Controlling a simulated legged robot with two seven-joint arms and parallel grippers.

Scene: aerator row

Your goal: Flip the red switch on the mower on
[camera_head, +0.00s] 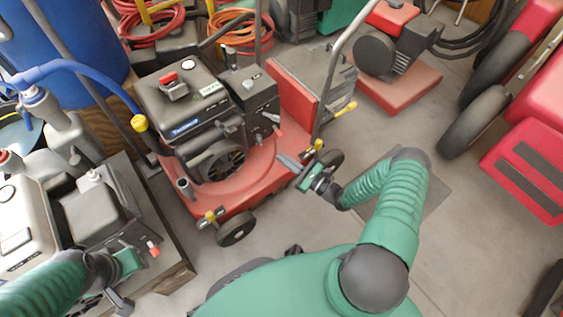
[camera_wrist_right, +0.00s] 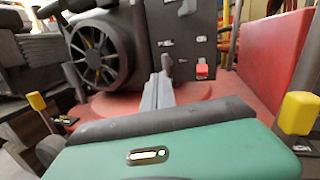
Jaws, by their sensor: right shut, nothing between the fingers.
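The mower is a red-decked machine (camera_head: 240,184) with a black engine, at the centre of the head view. Its small red switch (camera_head: 272,117) is on the black box beside the engine. In the right wrist view the red switch (camera_wrist_right: 202,71) shows on the box's front, right of my fingertips. My right gripper (camera_head: 282,157) is shut and empty over the deck, below the switch in the head view; its closed fingers (camera_wrist_right: 160,88) point toward the box, apart from the switch. My left gripper (camera_head: 120,292) is at lower left, far from the mower; its jaw opening is unclear.
A bench (camera_head: 172,235) with a grey machine stands at left, beside my left arm. A blue barrel (camera_head: 75,50) is behind it. Another red machine (camera_head: 398,85) sits behind the mower at right. Bare floor (camera_head: 480,215) lies at right.

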